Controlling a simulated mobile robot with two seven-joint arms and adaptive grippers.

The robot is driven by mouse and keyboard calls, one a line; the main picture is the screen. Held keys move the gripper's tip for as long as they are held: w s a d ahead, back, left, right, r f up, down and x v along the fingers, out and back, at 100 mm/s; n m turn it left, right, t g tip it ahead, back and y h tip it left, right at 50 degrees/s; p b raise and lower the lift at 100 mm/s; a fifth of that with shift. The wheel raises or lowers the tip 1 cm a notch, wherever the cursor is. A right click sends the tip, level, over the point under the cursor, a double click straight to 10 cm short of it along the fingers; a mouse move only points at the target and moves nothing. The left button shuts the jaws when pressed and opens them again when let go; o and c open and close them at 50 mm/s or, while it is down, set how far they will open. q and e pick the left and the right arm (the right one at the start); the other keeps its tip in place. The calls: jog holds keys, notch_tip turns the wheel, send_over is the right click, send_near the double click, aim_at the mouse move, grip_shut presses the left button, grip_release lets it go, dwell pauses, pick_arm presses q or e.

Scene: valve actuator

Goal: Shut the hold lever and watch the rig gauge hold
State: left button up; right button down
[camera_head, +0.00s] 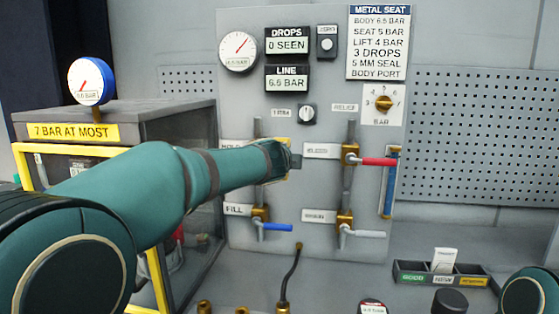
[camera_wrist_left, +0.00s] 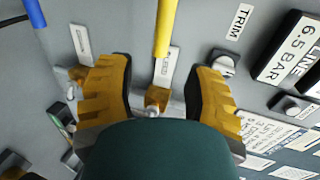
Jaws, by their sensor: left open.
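The yellow hold lever (camera_wrist_left: 166,28) reaches up from a brass valve body (camera_wrist_left: 157,97) in the left wrist view. In the head view my left gripper (camera_head: 287,160) hides most of this valve, beside the partly covered hold label (camera_head: 231,146). My left gripper (camera_wrist_left: 160,85) is open, with one finger on each side of the brass valve body; contact cannot be told. A round panel gauge (camera_head: 238,52) has a red needle pointing up and right. A blue-rimmed gauge (camera_head: 91,81) stands on the box at left; its small print is hard to read. My right gripper is out of view.
The line display (camera_head: 287,78) reads 6.5 BAR and the drops display (camera_head: 287,41) 0 SEEN. A blue fill lever (camera_head: 277,227), red lever (camera_head: 379,162) and grey lever (camera_head: 364,234) stick out nearby. A black hose (camera_head: 290,272) and sorting tray (camera_head: 411,273) are below.

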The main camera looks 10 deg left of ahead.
pick_arm(q)
jog(key=v, duration=0.3)
jog(key=shift+s, duration=0.2)
